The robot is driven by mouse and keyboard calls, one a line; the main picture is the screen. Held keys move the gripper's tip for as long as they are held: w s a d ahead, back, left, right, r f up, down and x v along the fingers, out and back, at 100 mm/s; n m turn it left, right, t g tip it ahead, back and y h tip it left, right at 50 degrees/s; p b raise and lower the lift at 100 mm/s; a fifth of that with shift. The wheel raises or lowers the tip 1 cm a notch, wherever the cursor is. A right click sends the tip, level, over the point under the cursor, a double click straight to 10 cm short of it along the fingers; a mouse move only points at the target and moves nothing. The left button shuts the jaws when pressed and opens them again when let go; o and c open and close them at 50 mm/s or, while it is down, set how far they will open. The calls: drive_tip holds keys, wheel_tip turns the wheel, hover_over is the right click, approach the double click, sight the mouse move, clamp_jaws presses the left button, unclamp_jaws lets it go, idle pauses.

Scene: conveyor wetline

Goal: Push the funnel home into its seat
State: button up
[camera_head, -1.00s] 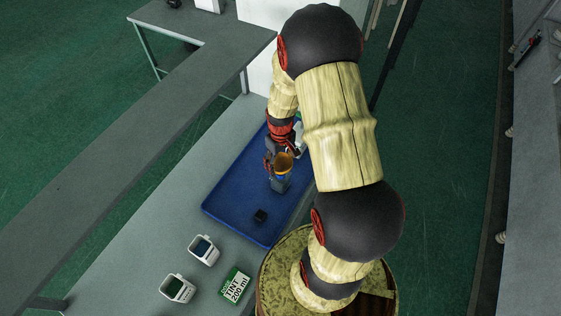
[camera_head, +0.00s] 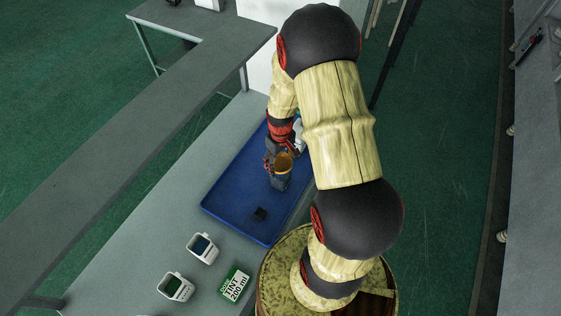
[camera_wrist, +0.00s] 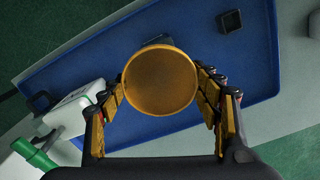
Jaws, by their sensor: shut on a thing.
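The orange funnel (camera_head: 284,162) is over the blue tray, its round mouth facing up. In the wrist view the funnel (camera_wrist: 160,82) fills the space between the fingers. My gripper (camera_head: 277,157) is shut on it, with a finger at each side in the wrist view (camera_wrist: 162,90).
The blue tray (camera_head: 229,206) holds a small black open block (camera_head: 260,214). A white container with a green part (camera_wrist: 75,108) lies close beside my left finger. Two white cups (camera_head: 203,249) and a green-white box (camera_head: 235,285) stand on the bench in front.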

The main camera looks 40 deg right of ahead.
drive_tip(key=shift+f, duration=0.15)
drive_tip(key=o, duration=1.5)
wheel_tip(320, 180, up, 12)
drive_tip(key=shift+r, duration=0.1)
